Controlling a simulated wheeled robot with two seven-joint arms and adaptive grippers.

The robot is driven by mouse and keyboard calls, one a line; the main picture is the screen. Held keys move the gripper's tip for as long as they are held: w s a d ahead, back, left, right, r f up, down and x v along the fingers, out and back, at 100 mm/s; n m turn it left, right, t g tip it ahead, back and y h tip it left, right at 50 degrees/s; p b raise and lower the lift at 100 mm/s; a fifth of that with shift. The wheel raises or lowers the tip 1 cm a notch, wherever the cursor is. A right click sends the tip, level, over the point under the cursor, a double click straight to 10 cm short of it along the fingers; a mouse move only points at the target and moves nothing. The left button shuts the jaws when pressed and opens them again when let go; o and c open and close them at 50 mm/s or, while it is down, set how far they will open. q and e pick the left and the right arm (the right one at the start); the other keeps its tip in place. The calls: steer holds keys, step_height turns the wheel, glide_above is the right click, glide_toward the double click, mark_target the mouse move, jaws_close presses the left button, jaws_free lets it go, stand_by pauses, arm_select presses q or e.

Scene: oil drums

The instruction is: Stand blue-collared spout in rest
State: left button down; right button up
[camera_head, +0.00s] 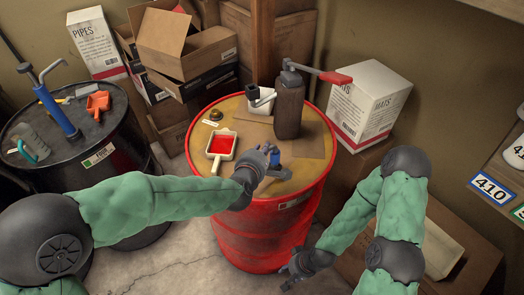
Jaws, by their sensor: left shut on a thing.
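My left gripper (271,152) is low over the red drum's top (308,140). It is shut on a small spout with a blue collar (274,160), which is partly hidden by the fingers. I cannot tell whether the spout touches the drum top. A white holder (262,103) with dark parts at its top stands farther back on the drum; it may be the rest, but I cannot tell. My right gripper (284,278) is low in front of the drum, apparently open and empty.
A dark pump bottle (289,108) with a red handle stands behind the gripper. A white-handled tray with red inside (221,145) lies to the left. A black drum (85,160) holds a blue pump (55,112). Cartons (180,45) crowd the back.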

arm_select(q)
steer(key=shift+f+b, duration=0.55)
steer(key=shift+b, duration=0.35)
stand_by(1.4)
steer(key=c, duration=1)
jaws_free()
steer(key=shift+s, duration=0.1)
steer(key=v, duration=1.1)
steer(key=shift+s+a+r, duration=0.15)
steer(key=shift+s+a, duration=0.05)
steer(key=shift+s, duration=0.15)
